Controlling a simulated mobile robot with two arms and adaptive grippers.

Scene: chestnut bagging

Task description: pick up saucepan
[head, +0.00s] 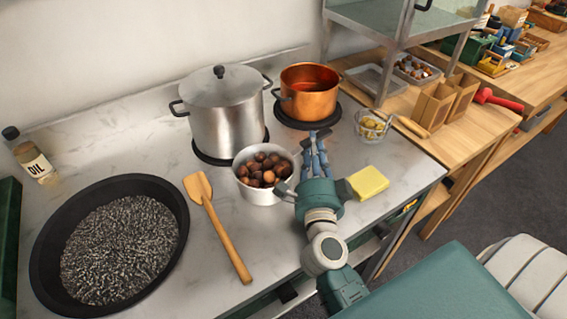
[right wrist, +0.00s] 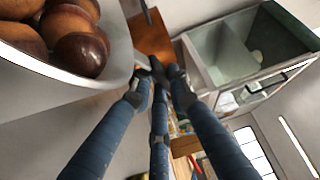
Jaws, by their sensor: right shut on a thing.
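The saucepan (head: 262,194) is a small pale metal pot filled with brown chestnuts (head: 264,169), upright on the counter in front of the big pot. In the right wrist view the saucepan's rim (right wrist: 110,72) and chestnuts (right wrist: 80,50) fill the upper left. My right gripper (head: 318,143) is just right of the saucepan. In the right wrist view its fingers (right wrist: 158,78) are closed together close to the rim, shut on the saucepan's handle side; the handle itself is mostly hidden by the fingers. My left gripper is not in view.
A lidded steel pot (head: 222,115) and a copper pot (head: 308,92) stand on burners behind. A wooden spatula (head: 222,232) and a wide black pan (head: 45,250) lie left. A yellow sponge (head: 368,182) and a glass bowl (head: 371,126) are right.

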